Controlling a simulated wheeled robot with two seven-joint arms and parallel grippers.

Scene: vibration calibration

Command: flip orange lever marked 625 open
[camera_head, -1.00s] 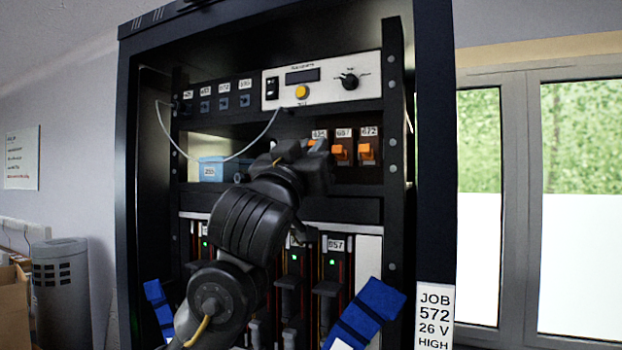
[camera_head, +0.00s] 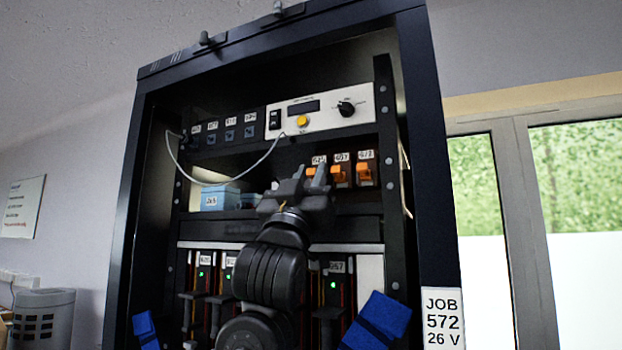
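Three orange levers sit in a row on the rack's upper right shelf, under small white labels. The leftmost lever (camera_head: 310,171) has a label (camera_head: 318,160) that seems to start with 62; its last digit is hard to read. The middle lever (camera_head: 339,174) and right lever (camera_head: 364,173) show clearly. My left gripper (camera_head: 310,174) points up in front of the leftmost lever, its fingers apart, with orange showing between their tips. It hides the lower part of that lever; I cannot tell whether it touches. My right gripper is out of view.
A white instrument panel (camera_head: 325,113) with a yellow button and black knob is above the levers. A grey cable (camera_head: 232,180) loops at the left, over a blue box (camera_head: 220,197). The black cabinet frame (camera_head: 428,180) stands close on the right. Slotted modules with green lights are below.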

